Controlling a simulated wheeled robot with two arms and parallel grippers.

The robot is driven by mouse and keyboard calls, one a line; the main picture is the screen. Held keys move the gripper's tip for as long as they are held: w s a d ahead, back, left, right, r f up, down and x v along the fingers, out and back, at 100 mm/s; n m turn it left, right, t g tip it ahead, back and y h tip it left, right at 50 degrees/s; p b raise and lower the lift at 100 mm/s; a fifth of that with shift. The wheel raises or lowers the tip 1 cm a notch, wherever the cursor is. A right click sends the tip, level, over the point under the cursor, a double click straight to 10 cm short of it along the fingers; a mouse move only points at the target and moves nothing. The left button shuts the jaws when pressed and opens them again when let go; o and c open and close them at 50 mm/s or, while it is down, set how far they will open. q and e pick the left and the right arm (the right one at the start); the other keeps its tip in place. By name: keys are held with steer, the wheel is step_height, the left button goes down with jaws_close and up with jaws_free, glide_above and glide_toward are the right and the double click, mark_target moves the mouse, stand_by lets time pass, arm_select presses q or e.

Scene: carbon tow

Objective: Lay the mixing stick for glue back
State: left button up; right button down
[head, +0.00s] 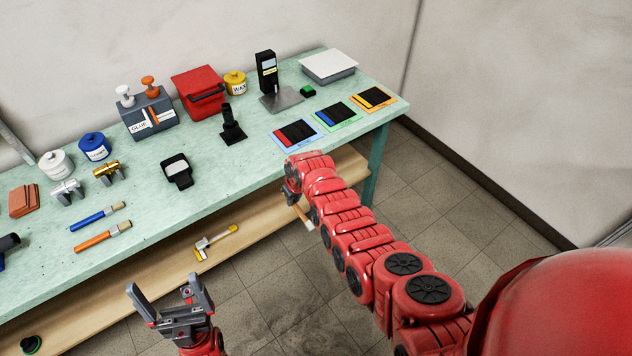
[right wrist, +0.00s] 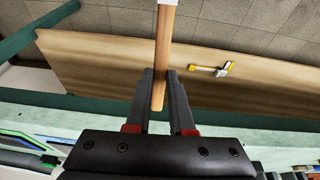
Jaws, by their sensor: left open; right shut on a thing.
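The mixing stick (right wrist: 164,50) is a flat light-wood strip. In the right wrist view it stands between the fingers of my right gripper (right wrist: 160,88), which is shut on it near one end. In the head view part of the stick (head: 301,214) shows below my right gripper (head: 291,196), at the table's front edge. The gripper's fingers are largely hidden there by my arm. My left gripper (head: 163,286) is open and empty, in front of the table. A grey holder labelled GLUE (head: 150,115), with a white and an orange knob, stands at the table's back.
The green table (head: 225,168) holds brushes, jars, clamps, a red box (head: 200,92), a black stand (head: 232,127) and colour-edged mats (head: 297,134). A lower wooden shelf (head: 165,262) carries a yellow-handled tool (head: 216,240). The tabletop's middle front is mostly clear.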

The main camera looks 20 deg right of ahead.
steer(key=s+d+r+g+p, duration=0.1)
steer(key=s+d+r+g, duration=0.1)
steer(key=d+r, duration=0.2)
steer(key=shift+d+r+g+h, duration=0.3)
steer(key=shift+d+r+h, duration=0.1)
steer(key=shift+r, duration=0.5)
stand_by(0.9)
steer(key=shift+w+d+r, duration=0.1)
steer(key=shift+d+r, duration=0.05)
steer(key=shift+r, duration=0.05)
